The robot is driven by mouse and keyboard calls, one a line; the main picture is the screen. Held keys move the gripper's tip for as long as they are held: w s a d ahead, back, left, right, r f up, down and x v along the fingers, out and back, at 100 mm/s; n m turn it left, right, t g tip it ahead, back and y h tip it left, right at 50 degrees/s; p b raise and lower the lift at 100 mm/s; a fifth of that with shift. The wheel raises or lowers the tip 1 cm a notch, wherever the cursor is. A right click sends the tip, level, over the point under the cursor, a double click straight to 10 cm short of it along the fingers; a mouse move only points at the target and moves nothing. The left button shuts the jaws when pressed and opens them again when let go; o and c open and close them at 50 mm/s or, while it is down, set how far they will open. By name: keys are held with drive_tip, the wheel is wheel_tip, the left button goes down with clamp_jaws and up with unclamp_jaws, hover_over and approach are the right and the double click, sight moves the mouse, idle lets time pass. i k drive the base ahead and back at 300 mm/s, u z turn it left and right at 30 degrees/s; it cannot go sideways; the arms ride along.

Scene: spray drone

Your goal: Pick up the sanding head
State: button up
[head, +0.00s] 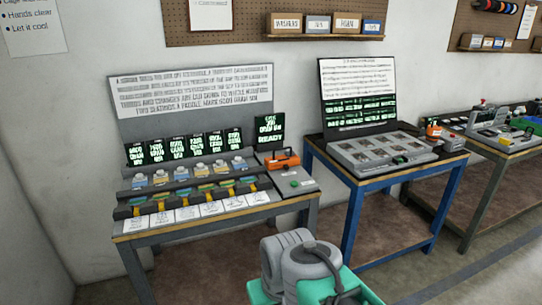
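I cannot make out for certain which thing is the sanding head. An orange and dark tool-like piece (283,159) sits at the right end of the left bench, in front of a small dark screen with green text (270,131). A smaller orange item (433,128) is at the right end of the middle bench; its shape is too small to tell. My gripper's fingers are not in view.
The left grey bench (230,216) holds a row of small coloured stations below a sign board (192,95). The middle blue-legged bench (345,188) holds a grey tray (345,151). A cluttered bench (490,150) stands at right. Open floor lies at lower right.

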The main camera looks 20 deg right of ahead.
sight(290, 158)
drive_tip(key=k, duration=0.65)
drive_tip(key=z, duration=0.6)
drive_tip(key=i, duration=1.5)
drive_tip(key=u, duration=1)
drive_tip(key=i, duration=0.55)
drive_tip(key=u, duration=0.65)
